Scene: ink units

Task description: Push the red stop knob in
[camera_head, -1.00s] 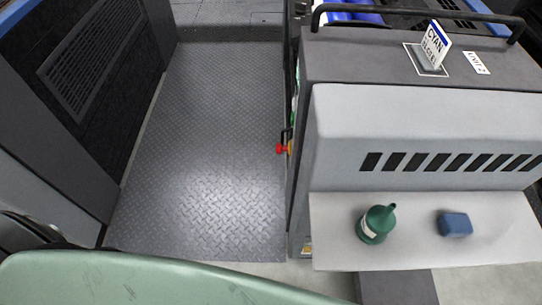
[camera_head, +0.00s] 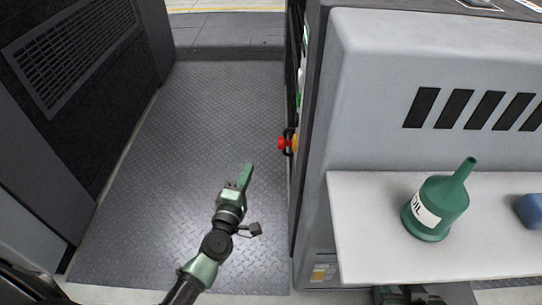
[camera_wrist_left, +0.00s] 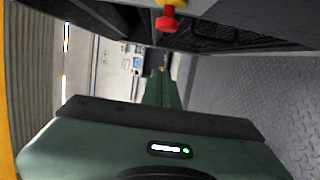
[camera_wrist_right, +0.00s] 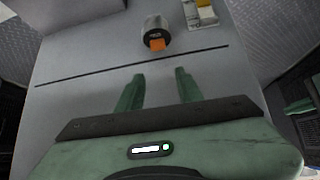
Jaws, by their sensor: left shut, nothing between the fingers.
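The red stop knob (camera_head: 283,143) sticks out to the left from a yellow base (camera_head: 294,144) on the side of the grey machine. It also shows at the top of the left wrist view (camera_wrist_left: 167,23). My left gripper (camera_head: 247,171) is shut and empty over the walkway, below and left of the knob in the head view, apart from it. Its closed green fingers (camera_wrist_left: 161,88) lie below the knob in the left wrist view. My right gripper (camera_wrist_right: 156,78) is open and empty in its wrist view, with a gap between its fingers.
A light shelf (camera_head: 370,255) on the machine's near face holds a green oil can (camera_head: 437,205) and a blue block (camera_head: 530,211). The metal walkway (camera_head: 215,100) is clear. A dark vented panel (camera_head: 75,50) bounds it on the left. A dark cylinder with an orange tip (camera_wrist_right: 156,43) lies ahead of my right gripper.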

